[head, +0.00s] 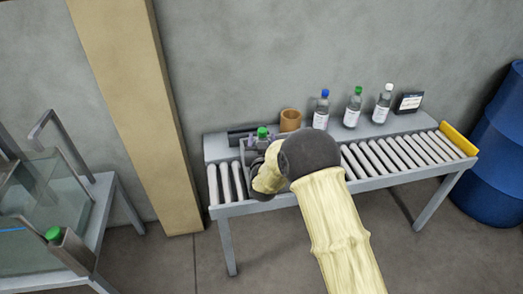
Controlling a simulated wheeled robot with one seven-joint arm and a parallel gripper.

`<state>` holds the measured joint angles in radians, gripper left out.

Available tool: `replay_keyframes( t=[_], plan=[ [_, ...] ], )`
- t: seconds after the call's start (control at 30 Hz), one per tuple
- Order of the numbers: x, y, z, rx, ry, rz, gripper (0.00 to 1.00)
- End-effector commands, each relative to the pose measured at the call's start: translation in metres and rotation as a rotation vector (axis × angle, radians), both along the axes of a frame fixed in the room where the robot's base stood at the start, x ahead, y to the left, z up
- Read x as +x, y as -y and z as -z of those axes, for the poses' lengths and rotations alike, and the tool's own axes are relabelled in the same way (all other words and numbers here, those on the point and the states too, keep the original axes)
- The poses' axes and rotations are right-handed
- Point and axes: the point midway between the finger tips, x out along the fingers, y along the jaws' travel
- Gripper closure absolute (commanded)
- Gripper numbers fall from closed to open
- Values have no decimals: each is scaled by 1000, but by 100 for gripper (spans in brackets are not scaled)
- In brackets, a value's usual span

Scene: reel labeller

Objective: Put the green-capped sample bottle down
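A green cap (262,132) shows just beyond my gripper (256,150), at the left part of the roller bench. The body below this cap is mostly hidden by my gripper and wrist. My gripper's fingers are too small and covered to tell whether they close on it. Another green-capped bottle (353,108), clear with a white label, stands upright on the bench's back ledge, apart from my gripper.
A blue-capped bottle (321,111) and a white-capped bottle (382,106) flank the ledge bottle. A brown roll (290,120) and dark display (408,103) share the ledge. The right-hand rollers (400,152) are bare. A blue barrel (500,150) stands right; a glass-sided tank (45,200) stands left.

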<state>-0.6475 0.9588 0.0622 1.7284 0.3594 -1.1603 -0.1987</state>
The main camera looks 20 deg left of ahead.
Motion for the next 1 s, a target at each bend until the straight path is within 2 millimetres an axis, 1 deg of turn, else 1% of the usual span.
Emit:
replay_keyframes(
  t=[0.2, 0.27, 0.63, 0.67, 0.7, 0.73, 0.77, 1.0],
  plan=[
    [0, -1, 32, 0, 0, -1, 100],
    [0, -1, 38, 1, 2, -2, 100],
    [-1, -2, 42, 1, 2, -2, 100],
    [-1, -1, 43, -1, -2, -2, 36],
    [-1, -1, 42, -1, -2, -2, 29],
    [-1, -1, 42, -1, -2, -2, 23],
    [-1, -1, 42, -1, -2, -2, 21],
    [-1, -1, 42, -1, -2, -2, 21]
  ],
)
